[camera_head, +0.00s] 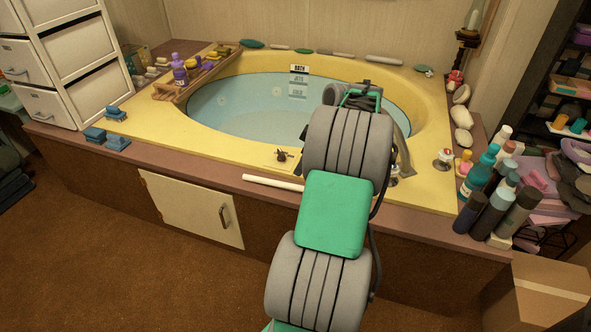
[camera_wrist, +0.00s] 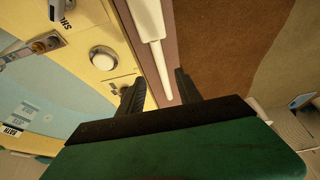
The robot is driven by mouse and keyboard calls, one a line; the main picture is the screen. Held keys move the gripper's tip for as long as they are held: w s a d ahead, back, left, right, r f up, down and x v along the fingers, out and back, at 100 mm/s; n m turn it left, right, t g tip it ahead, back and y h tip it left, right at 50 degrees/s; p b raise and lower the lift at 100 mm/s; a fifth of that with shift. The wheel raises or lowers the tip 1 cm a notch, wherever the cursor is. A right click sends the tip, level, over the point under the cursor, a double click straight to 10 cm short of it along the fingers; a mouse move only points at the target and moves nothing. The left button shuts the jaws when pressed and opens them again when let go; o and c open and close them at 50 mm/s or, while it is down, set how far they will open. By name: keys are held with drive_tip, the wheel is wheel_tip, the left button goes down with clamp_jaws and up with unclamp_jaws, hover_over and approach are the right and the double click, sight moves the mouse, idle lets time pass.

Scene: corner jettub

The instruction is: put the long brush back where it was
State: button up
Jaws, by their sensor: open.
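The long brush, a white stick-like thing (camera_head: 272,183), lies along the brown front ledge of the tub. Its right part is hidden behind my arm in the head view. In the wrist view the white brush (camera_wrist: 149,22) runs from the top edge down towards the space between my fingers, wider at the top and narrower below. My gripper (camera_wrist: 159,80) is open, with one dark finger on each side of the brush's lower end. No contact shows. The head view shows my arm over the front rim; the fingers are hidden there.
The yellow tub (camera_head: 195,143) holds water. Several bottles (camera_head: 490,195) crowd the right end of the ledge. Blue blocks (camera_head: 107,138) sit at the left. A wooden tray (camera_head: 205,72) with bottles rests on the far left rim. A cardboard box (camera_head: 540,293) stands at lower right.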

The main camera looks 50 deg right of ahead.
drive_tip(key=w+a+r+m+g, duration=0.1)
drive_tip(key=w+a+r, duration=0.15)
drive_tip(key=a, duration=1.05)
drive_tip(key=w+a+r+m+g, duration=0.1)
drive_tip(key=a+r, duration=0.2)
drive_tip(key=a, duration=1.1)
drive_tip(key=s+a+f+m+h, duration=0.1)
drive_tip(key=s+a+f, duration=0.3)
drive_tip(key=s+a, duration=0.7)
drive_tip(key=shift+s+a+m+h, duration=0.25)
drive_tip(key=shift+a+m+h, duration=0.15)
drive_tip(key=shift+a+m, duration=0.45)
drive_tip(key=shift+c, duration=0.5)
